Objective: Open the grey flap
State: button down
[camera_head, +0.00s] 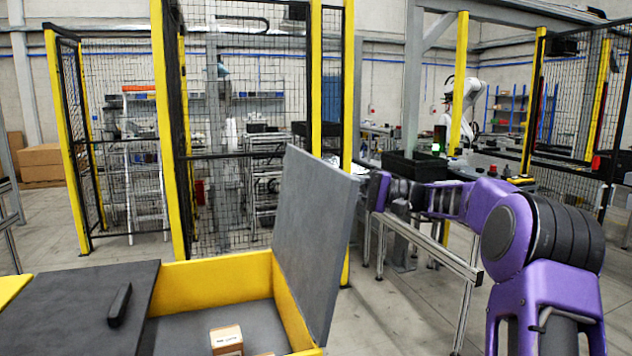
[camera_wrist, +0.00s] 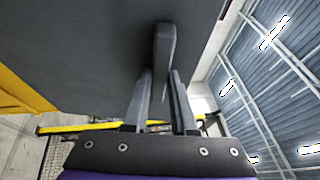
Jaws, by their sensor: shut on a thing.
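The grey flap (camera_head: 312,235) stands raised and nearly upright, leaning slightly outward, at the right side of the yellow box (camera_head: 215,282). In the wrist view the flap (camera_wrist: 75,50) fills the upper left as a dark panel. My gripper (camera_wrist: 160,80) is shut on the flap's dark handle (camera_wrist: 164,48), one finger on each side of it. In the head view my gripper and this handle are hidden behind the flap; my purple arm reaches to it from the right.
A second dark flap (camera_head: 75,290) with a black handle (camera_head: 120,305) lies flat over the box's left part. A small cardboard carton (camera_head: 226,340) sits in the open part. Yellow-posted mesh fencing (camera_head: 240,120) stands behind. A black bin (camera_head: 415,166) on a stand is near my arm.

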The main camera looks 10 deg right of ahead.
jog(key=shift+w+d+f+y, duration=0.15)
jog(key=shift+d+y, duration=0.15)
jog(key=shift+d, duration=0.3)
jog(key=c, duration=0.7)
grip_release()
jog(key=v, duration=1.7)
jog(key=shift+d+f, duration=0.1)
jog(key=shift+d, duration=0.1)
